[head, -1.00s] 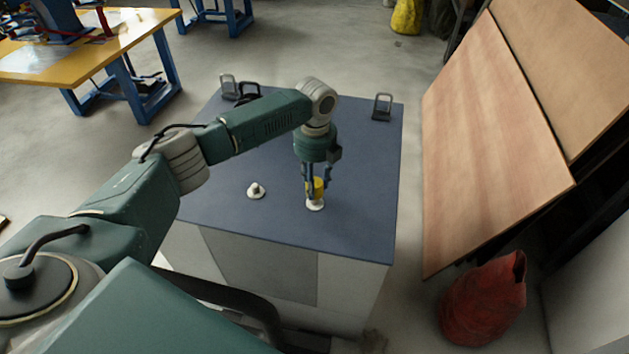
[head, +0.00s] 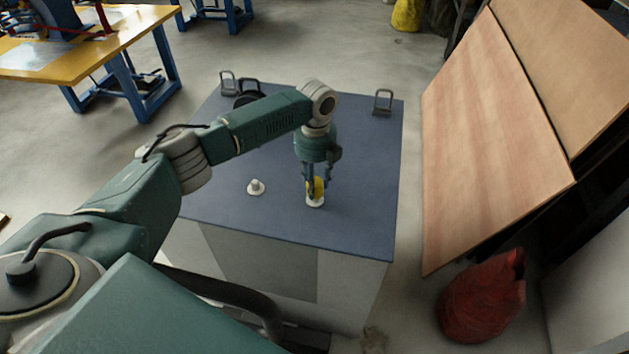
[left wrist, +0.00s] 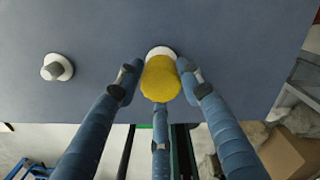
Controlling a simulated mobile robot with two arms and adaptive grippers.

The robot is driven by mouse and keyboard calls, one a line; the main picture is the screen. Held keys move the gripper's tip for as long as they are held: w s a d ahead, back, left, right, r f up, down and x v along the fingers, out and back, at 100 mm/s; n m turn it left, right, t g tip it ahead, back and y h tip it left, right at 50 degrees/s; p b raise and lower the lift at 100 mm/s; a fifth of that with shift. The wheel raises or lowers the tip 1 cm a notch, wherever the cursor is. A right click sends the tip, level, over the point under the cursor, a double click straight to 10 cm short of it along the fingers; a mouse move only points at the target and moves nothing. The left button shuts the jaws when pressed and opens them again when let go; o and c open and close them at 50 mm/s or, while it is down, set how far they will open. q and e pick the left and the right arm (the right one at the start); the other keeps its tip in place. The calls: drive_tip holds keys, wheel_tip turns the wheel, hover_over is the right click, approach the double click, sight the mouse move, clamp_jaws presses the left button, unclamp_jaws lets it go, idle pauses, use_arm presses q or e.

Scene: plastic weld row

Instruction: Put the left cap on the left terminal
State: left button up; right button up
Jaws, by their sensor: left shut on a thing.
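My left gripper (head: 315,190) points down and is shut on a yellow cap (left wrist: 161,79). The cap also shows between the fingers in the head view (head: 319,186). It is at a white round base (head: 315,204) on the blue table top, whose edge shows behind the cap in the left wrist view (left wrist: 160,51). The cap hides any post there; I cannot tell how far down it sits. A second white base with a bare grey post (head: 256,187) stands to the left, uncapped; it also shows in the left wrist view (left wrist: 56,67). My right gripper is not in view.
The blue table top (head: 350,150) is clear around both bases. Grey brackets stand at its back left (head: 228,83) and back right (head: 382,102), with a black object (head: 247,93) near the left one. Leaning boards (head: 490,150) and a red sack (head: 485,298) are at the right.

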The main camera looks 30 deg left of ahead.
use_arm(q)
drive_tip(key=shift+f+b, duration=0.3)
drive_tip(key=shift+f, duration=1.15)
idle(1.3)
drive_tip(key=o, duration=1.1)
drive_tip(key=shift+r, duration=0.15)
wheel_tip(320, 180, up, 12)
drive_tip(key=shift+d+f, duration=0.1)
drive_tip(key=shift+f, duration=0.15)
drive_tip(key=shift+r, duration=0.15)
